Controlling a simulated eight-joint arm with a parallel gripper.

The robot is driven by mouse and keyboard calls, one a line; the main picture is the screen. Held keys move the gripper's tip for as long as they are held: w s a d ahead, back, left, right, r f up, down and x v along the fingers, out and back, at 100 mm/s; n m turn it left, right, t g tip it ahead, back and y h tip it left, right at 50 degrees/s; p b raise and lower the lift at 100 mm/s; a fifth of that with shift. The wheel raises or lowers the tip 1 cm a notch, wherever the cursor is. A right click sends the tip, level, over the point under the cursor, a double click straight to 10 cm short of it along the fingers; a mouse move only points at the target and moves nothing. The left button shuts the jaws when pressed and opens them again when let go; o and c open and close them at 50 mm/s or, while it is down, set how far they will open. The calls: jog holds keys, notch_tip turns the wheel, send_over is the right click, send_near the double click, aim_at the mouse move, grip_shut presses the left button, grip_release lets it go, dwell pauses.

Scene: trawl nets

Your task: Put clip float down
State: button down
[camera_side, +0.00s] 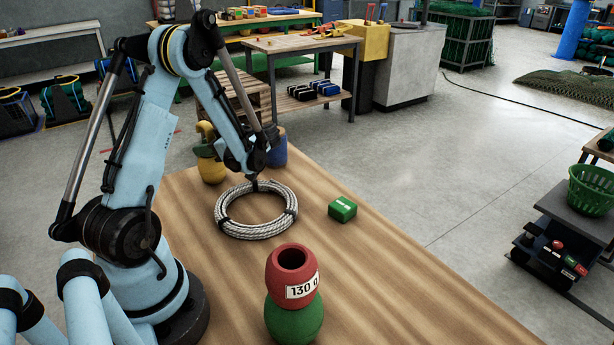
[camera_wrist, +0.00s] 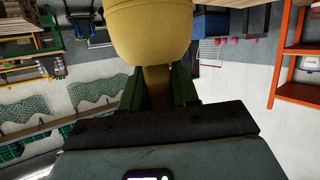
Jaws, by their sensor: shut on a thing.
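The yellow float (camera_wrist: 150,35) fills the top middle of the wrist view, with a tan neck or clip below it. My gripper (camera_wrist: 157,86) is shut on that narrow part, a dark green finger on each side. In the side view a yellow float (camera_side: 211,170) shows at the left of the wooden table, with an olive curved piece above it. My forearm hides most of the gripper there. I cannot tell whether the float touches the table.
A rope coil (camera_side: 255,211) lies on the table (camera_side: 400,290), close to my wrist. A green box (camera_side: 342,208) lies right of it. A red float (camera_side: 292,272) marked 130 g sits on a green float (camera_side: 294,318) in front. A blue object (camera_side: 277,150) stands behind.

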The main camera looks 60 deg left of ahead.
jog(key=c, duration=0.8)
grip_release()
jog(key=shift+c, duration=0.2)
jog(key=shift+r, duration=0.15)
jog(key=w+d+r+m+t+h, duration=0.1)
jog(key=w+d+r+m+t, duration=0.3)
jog(key=d, duration=0.3)
jog(key=w+d+r+m+t+h, duration=0.1)
jog(key=w+d+m+t, duration=0.1)
jog(key=w+d+m, duration=0.45)
jog(key=s+d+m+t+h, duration=0.1)
jog(key=d+m+t+h, duration=0.3)
jog(key=d+m, duration=0.3)
jog(key=s+d+r+m+t+h, duration=0.1)
jog(key=d+m+t+h, duration=0.4)
jog(key=d, duration=0.9)
jog(key=shift+s+d+r+m+h, duration=0.2)
jog(key=shift+s+m+h, duration=0.4)
jog(key=shift+m, duration=0.85)
